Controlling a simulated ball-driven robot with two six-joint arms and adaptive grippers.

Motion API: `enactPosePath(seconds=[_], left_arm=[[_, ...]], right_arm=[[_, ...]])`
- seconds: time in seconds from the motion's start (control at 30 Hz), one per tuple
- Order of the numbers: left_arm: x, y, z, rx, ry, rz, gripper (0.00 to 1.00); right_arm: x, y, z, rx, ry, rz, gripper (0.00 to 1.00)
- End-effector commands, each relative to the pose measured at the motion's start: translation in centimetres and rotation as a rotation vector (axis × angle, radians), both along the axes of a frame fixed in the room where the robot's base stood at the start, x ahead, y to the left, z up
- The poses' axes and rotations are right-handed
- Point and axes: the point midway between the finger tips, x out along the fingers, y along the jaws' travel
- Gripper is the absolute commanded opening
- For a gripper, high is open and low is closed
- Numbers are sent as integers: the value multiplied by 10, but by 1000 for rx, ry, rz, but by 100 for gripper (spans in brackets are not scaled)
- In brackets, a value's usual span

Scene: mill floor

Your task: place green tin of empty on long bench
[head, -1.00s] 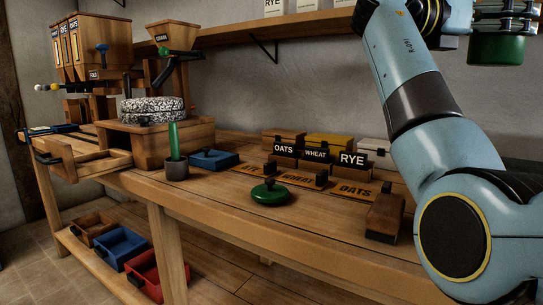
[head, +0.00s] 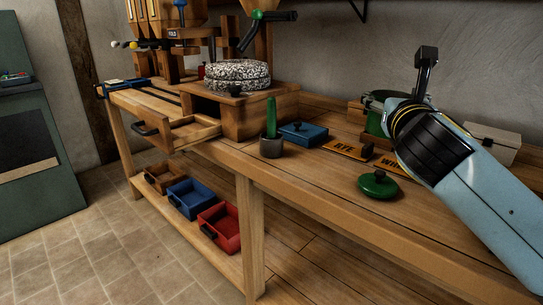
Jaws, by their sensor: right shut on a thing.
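My right gripper (head: 384,98) is shut on the green tin (head: 374,122) above the back part of the long bench (head: 310,190). My right wrist hides much of the tin, and I cannot tell how high its base is above the bench. The inside of the tin is not visible. A round green lid (head: 378,185) with a knob lies on the bench in front of it. My left gripper is not in view.
Label boards RYE (head: 347,148) and a partly hidden one lie near the tin. A blue lidded box (head: 302,134), a grey pot (head: 271,147) with a green stick and the millstone (head: 237,75) stand left. A pale box (head: 490,143) is behind my arm.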

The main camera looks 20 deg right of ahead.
Motion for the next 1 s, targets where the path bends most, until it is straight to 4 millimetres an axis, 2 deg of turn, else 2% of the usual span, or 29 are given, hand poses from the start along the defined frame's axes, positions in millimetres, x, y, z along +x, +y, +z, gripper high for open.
enactPosePath(seconds=[0.07, 0.17, 0.4, 0.6, 0.83, 1.0], left_arm=[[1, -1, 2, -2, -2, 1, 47], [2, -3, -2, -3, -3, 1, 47], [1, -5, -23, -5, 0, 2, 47], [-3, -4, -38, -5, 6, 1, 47], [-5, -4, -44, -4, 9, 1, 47], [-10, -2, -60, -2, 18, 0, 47]], right_arm=[[-3, 4, -1, -1, 1, 26, 26], [4, 12, -10, 6, -3, 36, 26], [52, 43, -47, 8, -1, 36, 26], [84, 64, -69, 1, 0, 36, 26], [93, 70, -79, -1, 1, 36, 26], [93, 70, -108, -1, 3, 36, 26]])
